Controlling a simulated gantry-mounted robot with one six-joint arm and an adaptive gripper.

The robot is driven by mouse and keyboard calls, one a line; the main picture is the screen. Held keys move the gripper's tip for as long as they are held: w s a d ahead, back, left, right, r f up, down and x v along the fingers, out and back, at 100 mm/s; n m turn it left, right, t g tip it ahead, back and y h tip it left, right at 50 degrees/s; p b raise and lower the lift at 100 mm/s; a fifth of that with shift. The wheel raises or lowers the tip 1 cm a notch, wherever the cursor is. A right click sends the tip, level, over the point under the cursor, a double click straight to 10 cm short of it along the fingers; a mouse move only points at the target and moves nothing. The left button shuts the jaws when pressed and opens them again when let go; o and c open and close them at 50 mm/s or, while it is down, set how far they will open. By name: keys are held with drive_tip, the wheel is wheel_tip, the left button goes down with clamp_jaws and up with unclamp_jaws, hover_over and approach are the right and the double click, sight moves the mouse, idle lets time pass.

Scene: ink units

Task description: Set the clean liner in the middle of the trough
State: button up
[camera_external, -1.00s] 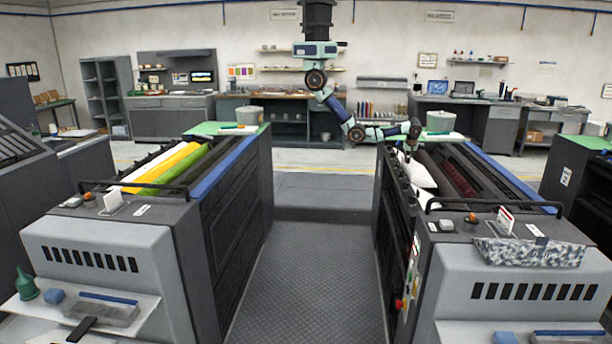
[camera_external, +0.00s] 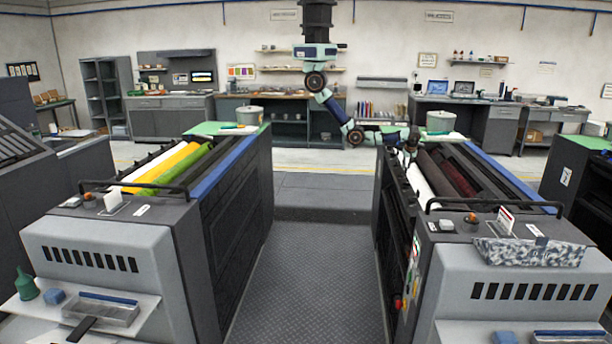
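The white liner (camera_external: 422,184) lies lengthwise along the left side of the right-hand ink unit (camera_external: 470,228), beside the dark red roller (camera_external: 452,173). It looks straight and fairly flat, set down in the long trough there; the trough's own walls are hard to make out. My gripper (camera_external: 408,156) is at the far end of the liner, just above or at it. It is small and dark, so I cannot tell whether its fingers are open or touching the liner.
A grey pot (camera_external: 440,121) stands on the far end of the right unit, close to my gripper. A black rail (camera_external: 494,201) crosses the near end. The left unit (camera_external: 120,240) holds yellow and green rollers. The aisle (camera_external: 310,280) between is clear.

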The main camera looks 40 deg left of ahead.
drive_tip(key=shift+o, duration=0.7)
drive_tip(key=shift+r+p, duration=0.3)
drive_tip(key=shift+r, duration=0.1)
drive_tip(key=p+v, duration=0.3)
drive_tip(key=v, duration=0.9)
drive_tip(key=shift+r, duration=0.2)
